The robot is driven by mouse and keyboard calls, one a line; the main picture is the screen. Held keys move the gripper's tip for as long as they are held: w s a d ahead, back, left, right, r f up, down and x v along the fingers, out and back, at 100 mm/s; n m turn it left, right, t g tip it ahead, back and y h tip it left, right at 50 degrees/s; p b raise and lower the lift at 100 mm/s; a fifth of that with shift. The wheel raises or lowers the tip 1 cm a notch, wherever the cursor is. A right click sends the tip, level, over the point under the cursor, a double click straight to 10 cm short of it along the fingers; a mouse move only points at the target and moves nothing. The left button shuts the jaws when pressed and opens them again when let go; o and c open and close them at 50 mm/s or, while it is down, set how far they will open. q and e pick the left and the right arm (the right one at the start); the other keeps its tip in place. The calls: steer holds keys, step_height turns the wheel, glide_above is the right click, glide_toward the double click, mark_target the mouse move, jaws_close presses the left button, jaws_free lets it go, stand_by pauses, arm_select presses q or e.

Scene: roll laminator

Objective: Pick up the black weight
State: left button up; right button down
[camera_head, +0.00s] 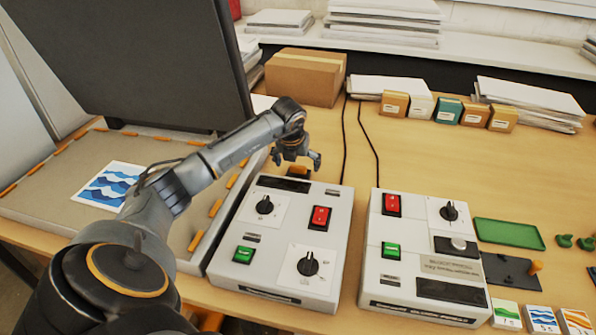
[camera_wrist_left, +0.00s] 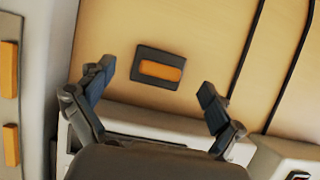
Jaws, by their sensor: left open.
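The black weight (camera_wrist_left: 143,54) is a small dark block with an orange bar on top. In the left wrist view it lies on the wooden table, a little beyond and between my fingertips. In the head view only its orange part (camera_head: 298,171) shows clearly, just behind the left control box and below my gripper. My left gripper (camera_head: 297,160) is open and empty above it, with fingers spread to both sides in the left wrist view (camera_wrist_left: 157,80). The fingers do not touch the weight. My right gripper is not in view.
The left control box (camera_head: 277,235) stands close in front of the weight, with a second control box (camera_head: 425,265) to its right. A cardboard box (camera_head: 305,78) is behind. Black cables (camera_head: 361,130) run over the table right of the gripper. The orange-tabbed laminator bed (camera_head: 60,195) is left.

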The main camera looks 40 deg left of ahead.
arm_select(q)
steer(key=shift+x, duration=1.4)
steer(key=shift+r, duration=0.1)
steer(key=c, duration=1.6)
steer(key=shift+w+r, duration=0.1)
steer(key=shift+c, duration=0.7)
